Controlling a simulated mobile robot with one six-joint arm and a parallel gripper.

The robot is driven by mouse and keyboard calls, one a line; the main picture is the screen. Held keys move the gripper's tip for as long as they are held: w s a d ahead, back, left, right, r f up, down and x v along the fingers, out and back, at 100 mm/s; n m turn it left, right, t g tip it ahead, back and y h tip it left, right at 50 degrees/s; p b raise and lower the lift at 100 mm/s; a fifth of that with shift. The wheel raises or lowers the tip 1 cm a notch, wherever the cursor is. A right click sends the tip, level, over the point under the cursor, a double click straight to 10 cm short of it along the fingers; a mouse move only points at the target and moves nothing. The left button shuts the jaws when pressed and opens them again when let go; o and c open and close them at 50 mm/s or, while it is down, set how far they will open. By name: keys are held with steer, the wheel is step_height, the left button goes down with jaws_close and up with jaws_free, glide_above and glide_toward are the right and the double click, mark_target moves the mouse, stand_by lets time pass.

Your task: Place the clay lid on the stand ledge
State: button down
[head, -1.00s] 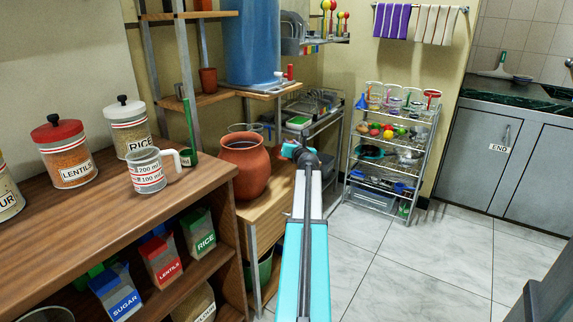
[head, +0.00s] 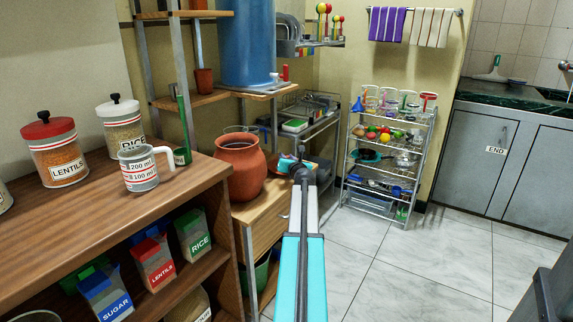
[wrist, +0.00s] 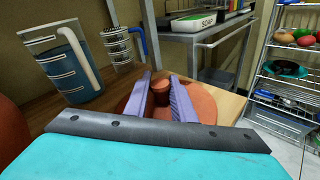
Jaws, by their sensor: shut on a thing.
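The clay lid (wrist: 205,109) is a reddish-brown disc with a round knob, seen in the wrist view. My gripper (wrist: 161,84) has its two purple fingers shut on the knob. The lid is over the wooden stand ledge (wrist: 229,104); I cannot tell whether it touches the wood. In the head view my gripper (head: 288,164) is just right of the clay pot (head: 240,168), over the ledge (head: 262,213). The pot is open at the top.
A metal rack (wrist: 205,45) with a soap tray is behind. A wire shelf rack (head: 388,160) stands at right. The floor (head: 400,265) is clear.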

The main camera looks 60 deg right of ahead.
steer(key=shift+f, duration=0.35)
steer(key=c, duration=1.5)
jaws_free()
steer(key=shift+f, duration=0.1)
steer(key=shift+p+v, duration=1.15)
steer(key=shift+v, duration=4.85)
